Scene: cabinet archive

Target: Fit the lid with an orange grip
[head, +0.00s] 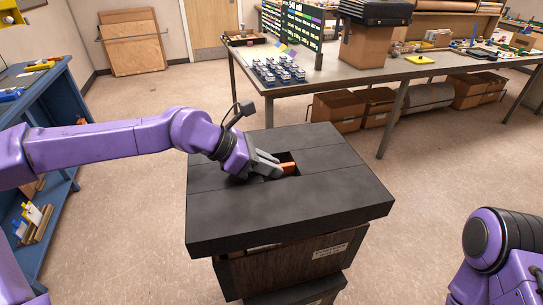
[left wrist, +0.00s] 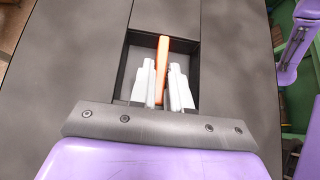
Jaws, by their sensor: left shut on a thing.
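The lid (head: 290,210) is a broad dark slab of board-like strips with a rectangular recess in its top. An orange grip (head: 289,168) sits in that recess; it also shows in the left wrist view (left wrist: 163,52). My left gripper (head: 277,167) reaches into the recess from the left, its pale fingers (left wrist: 165,82) shut on the orange grip. Below the lid is a dark wooden crate (head: 290,268) with a white label. A narrow strip of the crate's inside shows under the lid's front edge. Whether the lid touches the crate is unclear. My right gripper is out of view.
A long grey table (head: 400,70) with a cardboard box, a board and small items stands behind. Cardboard boxes (head: 340,107) sit under it. A blue shelf unit (head: 45,100) is at the left. My right arm is at the lower right. The floor between is clear.

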